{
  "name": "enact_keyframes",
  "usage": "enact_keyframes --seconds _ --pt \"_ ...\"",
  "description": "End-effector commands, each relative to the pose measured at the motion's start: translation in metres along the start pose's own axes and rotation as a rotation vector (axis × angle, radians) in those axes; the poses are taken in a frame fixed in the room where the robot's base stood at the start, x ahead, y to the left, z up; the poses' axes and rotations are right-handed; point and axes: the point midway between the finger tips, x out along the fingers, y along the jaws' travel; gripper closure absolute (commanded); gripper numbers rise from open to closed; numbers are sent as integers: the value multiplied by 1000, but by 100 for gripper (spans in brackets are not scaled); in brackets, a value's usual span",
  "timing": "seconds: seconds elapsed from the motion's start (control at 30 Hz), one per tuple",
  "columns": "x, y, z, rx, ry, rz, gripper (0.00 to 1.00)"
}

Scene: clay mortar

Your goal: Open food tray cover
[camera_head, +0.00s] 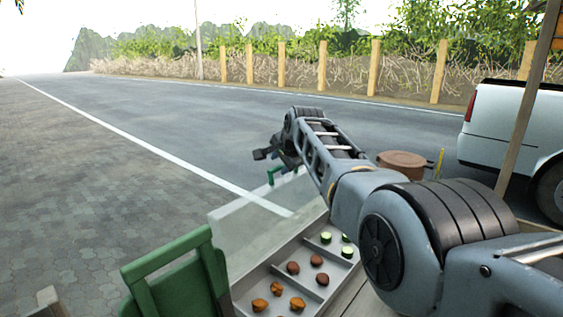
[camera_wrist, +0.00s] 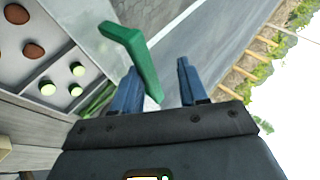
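The food tray (camera_head: 241,291) is a pale divided box at the lower middle of the head view, with food pieces in its compartments. Its clear cover (camera_head: 243,226) slants up along the tray's left side, and the food shows uncovered beside it. A green handle (camera_head: 271,178) is at the cover's far end; it shows large in the wrist view (camera_wrist: 137,55). My gripper (camera_head: 268,153) is just above the handle. In the wrist view its blue fingers (camera_wrist: 157,85) are apart, with the handle's lower end between them. I cannot tell whether they touch it.
A green chair-like frame (camera_head: 180,275) stands left of the tray. A round brown lid or pot (camera_head: 403,163) is behind my arm, near a wooden post (camera_head: 525,105). A white vehicle (camera_head: 515,130) is parked at the right. The road beyond the tray is clear.

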Motion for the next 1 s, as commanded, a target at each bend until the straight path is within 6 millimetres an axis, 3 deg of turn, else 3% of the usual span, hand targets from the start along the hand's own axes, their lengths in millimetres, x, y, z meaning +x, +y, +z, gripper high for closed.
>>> enact_keyframes --seconds 0.43,1.0 --pt "-5 2 -1 1 0 3 57" --pt "-58 1 0 0 1 0 57"
